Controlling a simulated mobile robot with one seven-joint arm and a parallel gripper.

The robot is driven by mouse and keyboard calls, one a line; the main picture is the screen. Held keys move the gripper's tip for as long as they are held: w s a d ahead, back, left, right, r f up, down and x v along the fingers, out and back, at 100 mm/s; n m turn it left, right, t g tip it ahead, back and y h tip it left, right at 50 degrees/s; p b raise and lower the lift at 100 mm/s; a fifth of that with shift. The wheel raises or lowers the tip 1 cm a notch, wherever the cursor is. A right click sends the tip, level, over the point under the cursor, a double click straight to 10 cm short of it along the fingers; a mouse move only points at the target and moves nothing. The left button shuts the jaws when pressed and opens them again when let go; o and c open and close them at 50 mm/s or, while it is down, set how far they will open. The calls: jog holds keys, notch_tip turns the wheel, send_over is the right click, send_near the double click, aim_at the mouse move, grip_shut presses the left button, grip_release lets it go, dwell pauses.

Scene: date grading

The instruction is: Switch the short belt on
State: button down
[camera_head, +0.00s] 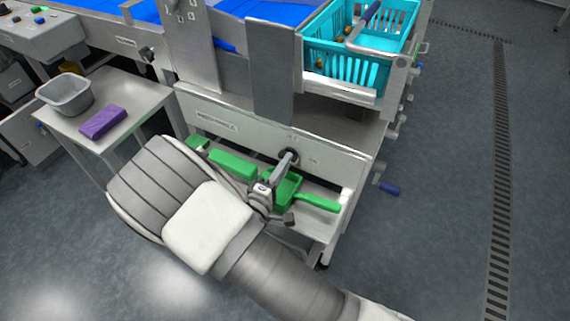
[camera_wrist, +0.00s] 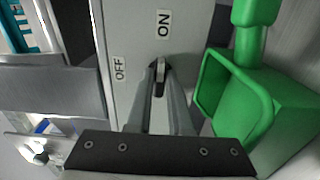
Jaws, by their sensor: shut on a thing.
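The short belt's rotary switch is on the pale front panel (camera_head: 230,122) of the machine; its dark round base (camera_head: 290,154) shows in the head view. In the wrist view the switch knob (camera_wrist: 160,76) is between the two fingertips of my gripper (camera_wrist: 160,88), which is shut on it. The ON label (camera_wrist: 164,23) is above the knob and the OFF label (camera_wrist: 120,68) is to its left in that view. The knob's long side runs up and down there, in line with ON. The fingers hide part of the knob.
A green scoop (camera_head: 318,202) lies on the shelf below the switch, close beside my gripper; it also shows in the wrist view (camera_wrist: 255,105). A turquoise crate (camera_head: 335,65) stands above. A side table at left holds a grey tub (camera_head: 68,95) and a purple cloth (camera_head: 103,121).

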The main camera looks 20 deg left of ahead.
jog(key=c, duration=0.8)
grip_release()
jog(key=s, duration=0.5)
jog(key=s+a+p, duration=0.1)
jog(key=s, duration=0.5)
jog(key=s+p, duration=0.1)
jog(key=s, duration=0.5)
jog(key=shift+s+a, duration=0.15)
jog(key=shift+a, duration=0.1)
